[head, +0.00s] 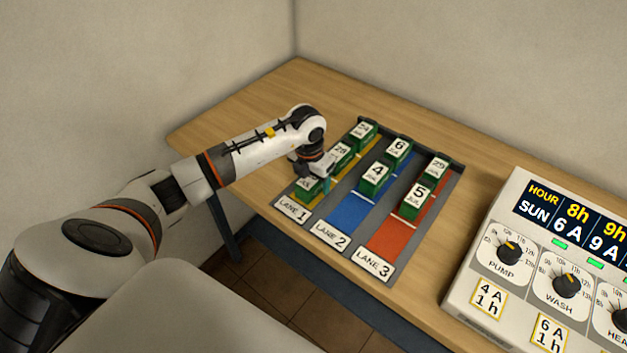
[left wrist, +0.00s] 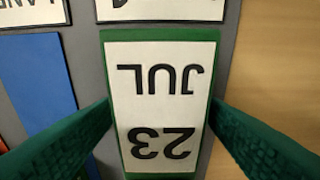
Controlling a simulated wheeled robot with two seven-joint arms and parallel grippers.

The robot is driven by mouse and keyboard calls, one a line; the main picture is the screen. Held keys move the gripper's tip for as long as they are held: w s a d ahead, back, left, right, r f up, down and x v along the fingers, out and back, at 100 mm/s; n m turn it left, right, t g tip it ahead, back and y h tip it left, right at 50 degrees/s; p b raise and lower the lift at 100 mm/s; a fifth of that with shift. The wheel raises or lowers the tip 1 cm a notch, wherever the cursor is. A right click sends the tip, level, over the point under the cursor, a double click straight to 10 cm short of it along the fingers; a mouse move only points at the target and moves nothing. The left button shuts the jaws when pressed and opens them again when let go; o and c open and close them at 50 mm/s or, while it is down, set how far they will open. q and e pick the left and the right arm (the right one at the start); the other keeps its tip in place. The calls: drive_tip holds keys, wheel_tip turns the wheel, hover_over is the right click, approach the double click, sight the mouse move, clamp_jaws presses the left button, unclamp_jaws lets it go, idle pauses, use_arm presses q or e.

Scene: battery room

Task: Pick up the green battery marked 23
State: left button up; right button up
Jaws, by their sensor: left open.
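The green battery marked 23 JUL (left wrist: 160,100) has a white label and fills the middle of the left wrist view, upside down there. In the head view this battery (head: 306,190) is at the front of lane 1, partly hidden by my gripper. My left gripper (head: 314,181) is over it, pointing down. In the left wrist view its two green fingers stand open, one on each side of the battery. I cannot tell whether they touch it. My right gripper is not in view.
The grey rack (head: 341,240) has three lanes. Behind in lane 1 are more green batteries, one marked 28 (head: 341,151). Lane 2 holds batteries 6 (head: 398,149) and 4 (head: 375,176); lane 3 holds 29 (head: 436,166) and 5 (head: 417,198). A control panel (head: 520,240) stands at right.

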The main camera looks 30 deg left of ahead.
use_arm(q)
drive_tip(key=shift+c, duration=0.5)
drive_tip(key=shift+r, duration=0.1)
clamp_jaws()
